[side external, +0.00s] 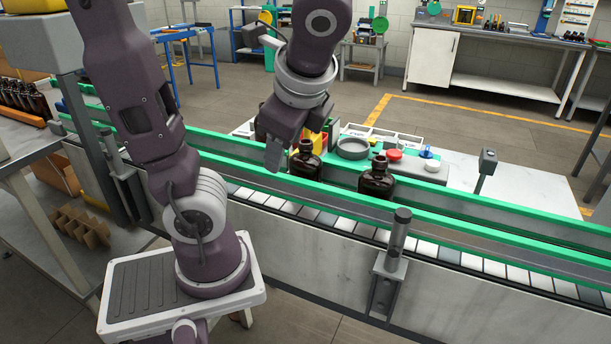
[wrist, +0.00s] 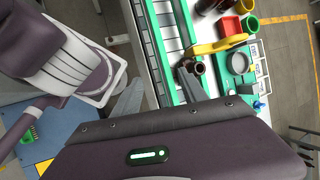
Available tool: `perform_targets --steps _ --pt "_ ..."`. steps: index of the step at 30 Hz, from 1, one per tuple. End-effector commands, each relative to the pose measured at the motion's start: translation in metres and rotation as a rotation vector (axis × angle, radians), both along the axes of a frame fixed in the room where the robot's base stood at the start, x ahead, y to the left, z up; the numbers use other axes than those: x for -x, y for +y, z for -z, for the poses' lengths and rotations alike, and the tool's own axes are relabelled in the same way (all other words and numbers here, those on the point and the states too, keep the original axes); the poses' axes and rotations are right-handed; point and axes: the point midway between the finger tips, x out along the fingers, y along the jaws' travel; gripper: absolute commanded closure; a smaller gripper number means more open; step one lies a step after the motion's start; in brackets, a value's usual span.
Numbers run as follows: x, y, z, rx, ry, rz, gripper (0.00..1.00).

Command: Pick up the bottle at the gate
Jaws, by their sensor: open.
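Two dark amber bottles stand upright on the conveyor between its green rails in the side view. The left bottle (side external: 306,166) is close to my gripper (side external: 276,156); the right bottle (side external: 377,182) is farther along the belt. My gripper is open and empty, with a finger just left of the left bottle. In the wrist view, a bottle's dark mouth (wrist: 199,68) shows beside the right finger, and my open gripper (wrist: 158,92) spans part of the belt. A yellow bar (wrist: 216,46) lies beside that bottle; I cannot tell if it is the gate.
The green guard rail (side external: 450,235) runs along the belt. A post (side external: 400,230) stands at its near side, and a sensor post (side external: 485,168) at the far side. Behind are a grey round dish (side external: 352,149) and a red item (side external: 394,155). The belt right of the bottles is clear.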

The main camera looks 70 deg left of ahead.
Motion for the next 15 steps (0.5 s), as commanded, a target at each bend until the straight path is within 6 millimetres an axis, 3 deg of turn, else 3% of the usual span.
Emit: perform_targets --steps 3,7,10,12,15 --pt "-0.025 0.026 -0.012 -0.286 0.318 0.261 0.5" --pt "-0.068 0.035 -0.032 -0.585 0.627 0.494 0.5" --pt "-0.064 0.038 0.019 -0.58 0.631 0.489 0.5" --pt "-0.065 0.038 0.037 -0.578 0.621 0.487 0.5" --pt "-0.064 0.043 0.048 -0.575 0.614 0.48 0.5"
